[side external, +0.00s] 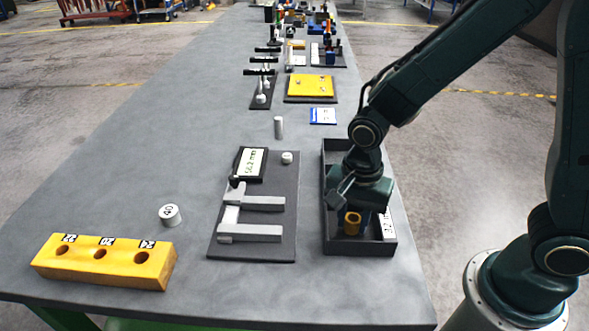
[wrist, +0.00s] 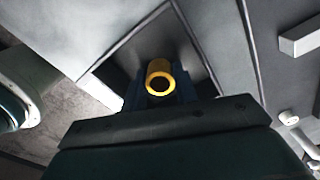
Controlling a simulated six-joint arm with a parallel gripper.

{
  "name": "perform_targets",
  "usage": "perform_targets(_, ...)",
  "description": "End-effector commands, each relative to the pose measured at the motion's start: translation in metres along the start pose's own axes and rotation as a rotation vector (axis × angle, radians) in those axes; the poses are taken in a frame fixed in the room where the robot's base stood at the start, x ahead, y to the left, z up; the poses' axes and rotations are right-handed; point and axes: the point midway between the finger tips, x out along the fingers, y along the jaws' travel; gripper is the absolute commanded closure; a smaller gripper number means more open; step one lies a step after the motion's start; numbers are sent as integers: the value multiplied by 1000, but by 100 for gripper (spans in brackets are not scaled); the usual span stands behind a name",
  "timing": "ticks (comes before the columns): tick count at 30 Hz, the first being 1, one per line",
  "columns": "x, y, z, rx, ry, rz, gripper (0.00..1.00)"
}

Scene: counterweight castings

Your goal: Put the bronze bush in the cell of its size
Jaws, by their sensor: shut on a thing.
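The bronze bush (side external: 352,225) is a yellow-gold ring-shaped part at the near end of the dark tray (side external: 329,163). My gripper (side external: 353,212) is over the tray, pointing down, shut on the bush. In the wrist view the bush (wrist: 160,67) sits between the fingers, its dark bore facing the camera. I cannot tell whether it touches the tray floor. A white label (side external: 387,224) with unreadable marks shows in the tray beside the bush. My wrist hides the middle of the tray and any divisions there.
A caliper (side external: 232,208) with a display reading about 56.2 mm lies on a dark board left of the tray. A yellow block (side external: 105,262) with three labelled holes and a grey cylinder marked 40 (side external: 171,216) stand further left. More tools line the bench beyond.

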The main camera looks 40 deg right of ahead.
Motion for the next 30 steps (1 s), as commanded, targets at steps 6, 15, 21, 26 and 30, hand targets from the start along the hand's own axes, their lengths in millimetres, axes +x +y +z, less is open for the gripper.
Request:
perform_targets(6, 2, 0, 0, 0, 0, -2, 100)
perform_targets(15, 6, 0, 0, 0, 0, -1, 100)
perform_targets(21, 6, 0, 0, 0, 0, -1, 49)
perform_targets(26, 6, 0, 0, 0, 0, -1, 49)
perform_targets(30, 6, 0, 0, 0, 0, -2, 49)
